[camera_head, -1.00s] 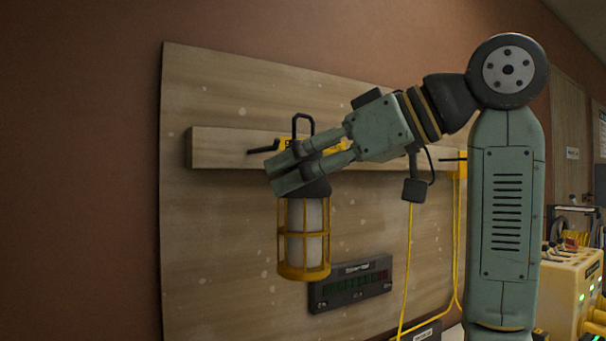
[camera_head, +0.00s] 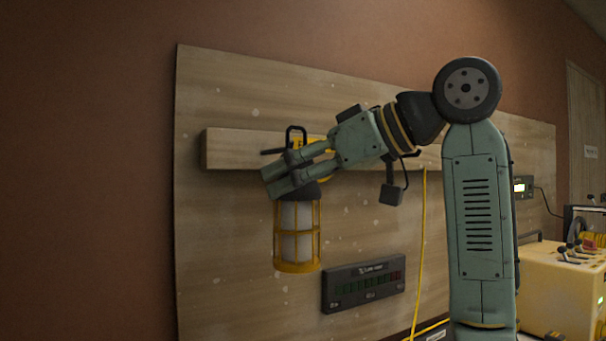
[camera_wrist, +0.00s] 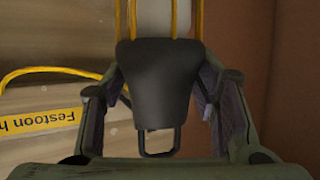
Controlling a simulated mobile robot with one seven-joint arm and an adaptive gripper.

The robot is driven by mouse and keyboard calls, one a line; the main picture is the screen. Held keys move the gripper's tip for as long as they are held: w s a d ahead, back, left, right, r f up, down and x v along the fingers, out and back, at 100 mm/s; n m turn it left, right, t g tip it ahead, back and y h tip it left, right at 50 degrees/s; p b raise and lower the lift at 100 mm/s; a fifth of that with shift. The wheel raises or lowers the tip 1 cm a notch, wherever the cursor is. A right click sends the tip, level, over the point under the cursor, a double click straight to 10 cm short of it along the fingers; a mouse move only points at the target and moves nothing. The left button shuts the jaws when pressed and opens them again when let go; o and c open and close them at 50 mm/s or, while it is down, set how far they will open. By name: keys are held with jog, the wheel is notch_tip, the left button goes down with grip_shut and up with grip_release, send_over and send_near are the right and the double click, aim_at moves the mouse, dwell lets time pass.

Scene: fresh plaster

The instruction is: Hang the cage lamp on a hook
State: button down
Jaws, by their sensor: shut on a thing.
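The cage lamp (camera_head: 298,236) hangs upright below my gripper, with a white tube inside a yellow cage. Its dark cap and loop handle point up in the head view; the cap (camera_wrist: 158,78) also shows in the wrist view, with the loop toward my palm. My gripper (camera_head: 275,181) is shut on the cap. A dark hook (camera_head: 271,151) with a yellow label sticks out from the wooden rail. The loop overlaps the hook's right part in the head view; I cannot tell how far apart they are in depth. My fingers hide part of the hook area.
The rail (camera_head: 228,150) crosses a wooden board (camera_head: 215,250). A dark panel with indicators (camera_head: 363,284) is mounted below, right of the lamp. A yellow cable (camera_head: 422,240) hangs behind my arm. A yellow console (camera_head: 563,283) stands at right. The board left of the lamp is clear.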

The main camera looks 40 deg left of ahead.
jog(key=shift+w+a+f, duration=0.3)
jog(key=shift+w+a, duration=0.05)
jog(key=shift+a, duration=0.45)
jog(key=shift+w+a+f, duration=0.25)
jog(key=shift+w+a, duration=0.05)
jog(key=shift+a, duration=0.45)
jog(key=shift+w+a+f, duration=0.3)
jog(key=shift+w+a, duration=0.05)
jog(key=shift+a, duration=0.45)
jog(key=c, duration=0.6)
grip_release()
jog(key=shift+o, duration=0.2)
